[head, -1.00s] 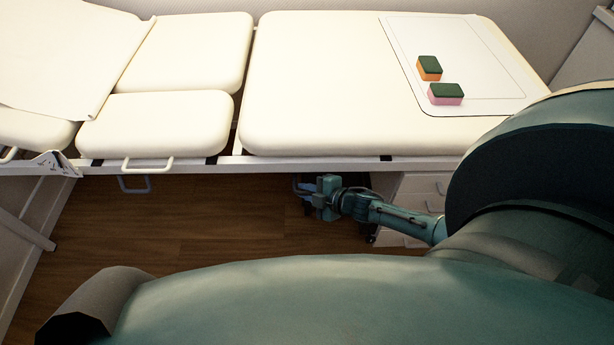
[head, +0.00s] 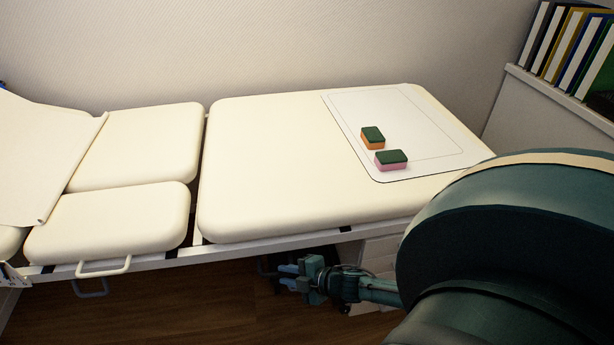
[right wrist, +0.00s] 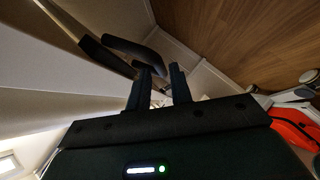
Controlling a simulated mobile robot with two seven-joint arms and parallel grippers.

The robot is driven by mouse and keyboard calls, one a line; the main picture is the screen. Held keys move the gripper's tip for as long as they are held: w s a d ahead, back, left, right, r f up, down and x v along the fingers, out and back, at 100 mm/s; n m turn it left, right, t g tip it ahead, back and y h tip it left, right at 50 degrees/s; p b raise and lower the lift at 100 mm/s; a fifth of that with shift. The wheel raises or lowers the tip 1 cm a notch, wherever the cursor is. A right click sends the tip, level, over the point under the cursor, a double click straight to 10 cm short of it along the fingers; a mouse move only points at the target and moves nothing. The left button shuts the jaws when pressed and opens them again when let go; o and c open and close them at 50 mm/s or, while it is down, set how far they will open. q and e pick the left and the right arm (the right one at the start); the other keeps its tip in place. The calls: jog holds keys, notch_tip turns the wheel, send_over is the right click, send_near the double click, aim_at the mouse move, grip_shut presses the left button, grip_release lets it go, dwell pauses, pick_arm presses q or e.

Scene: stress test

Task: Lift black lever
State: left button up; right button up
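The black lever (right wrist: 124,46) is a dark curved bar at the upper left of the right wrist view. It bends down close to my right gripper's fingertips. My right gripper (right wrist: 158,72) has two dark fingers with a gap between them, so it is open. I cannot tell whether the lever touches a finger or lies between them. In the head view my right gripper (head: 286,272) is low, under the front edge of the bed (head: 290,180). The lever is not clear there. My left gripper is out of view.
Two sponges, one orange (head: 371,143) and one pink (head: 391,166), lie on a white mat (head: 440,118) on the bed. A light handle (head: 104,270) hangs from the bed frame. Drawers (head: 381,253) stand behind my right forearm. Wooden floor (head: 200,310) is open at left.

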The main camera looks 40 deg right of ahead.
jog(key=p+v, duration=0.1)
jog(key=v, duration=0.6)
jog(key=shift+s+r, duration=0.2)
jog(key=shift+s, duration=0.1)
jog(key=shift+d, duration=0.1)
